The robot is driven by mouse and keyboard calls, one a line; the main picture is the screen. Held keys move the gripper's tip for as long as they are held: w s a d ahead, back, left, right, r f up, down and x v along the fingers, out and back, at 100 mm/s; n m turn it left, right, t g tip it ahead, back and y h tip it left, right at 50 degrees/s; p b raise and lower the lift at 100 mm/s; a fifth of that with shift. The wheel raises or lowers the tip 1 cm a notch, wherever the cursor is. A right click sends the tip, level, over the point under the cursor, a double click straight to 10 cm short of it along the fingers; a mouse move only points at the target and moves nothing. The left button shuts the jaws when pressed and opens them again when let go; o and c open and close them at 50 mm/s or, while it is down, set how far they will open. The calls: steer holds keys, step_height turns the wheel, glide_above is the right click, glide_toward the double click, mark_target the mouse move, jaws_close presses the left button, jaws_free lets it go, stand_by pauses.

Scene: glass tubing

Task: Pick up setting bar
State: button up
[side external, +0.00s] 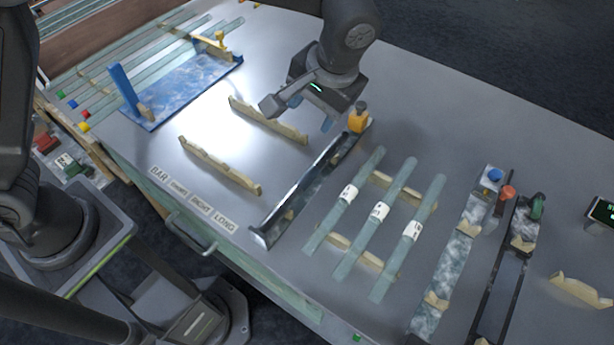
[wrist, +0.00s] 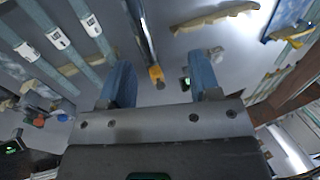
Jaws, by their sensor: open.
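A long dark bar (side external: 310,190) with a yellow-orange block (side external: 358,117) at its far end lies across the middle of the table; I take it for the setting bar, though no label on it is readable. My gripper (side external: 300,113) is open and empty, above the table beside the bar's far end. In the wrist view the bar (wrist: 145,35) enters from the top and its yellow block (wrist: 156,74) shows between the two blue fingers of my gripper (wrist: 160,64). The fingers look apart from the bar; the exact height gap cannot be told.
Three labelled glass tubes (side external: 375,212) rest on wooden supports right of the bar. Two bare wooden cradles (side external: 220,167) stand to its left. A blue tray (side external: 185,90) is at the back left. Marbled fixtures (side external: 455,260) with coloured knobs stand at the right.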

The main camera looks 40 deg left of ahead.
steer(key=d+f+y, duration=0.1)
steer(key=d+f, duration=0.3)
steer(key=f, duration=0.1)
glide_above(309, 177)
steer(key=d, duration=0.2)
steer(key=f, duration=0.8)
steer(key=shift+w+a+f, duration=0.1)
steer(key=shift+w, duration=0.3)
steer(key=shift+s+x, duration=0.2)
steer(key=shift+x, duration=1.1)
steer(key=shift+s+x, duration=0.2)
steer(key=shift+x, duration=1.15)
steer(key=shift+c, duration=0.4)
jaws_close()
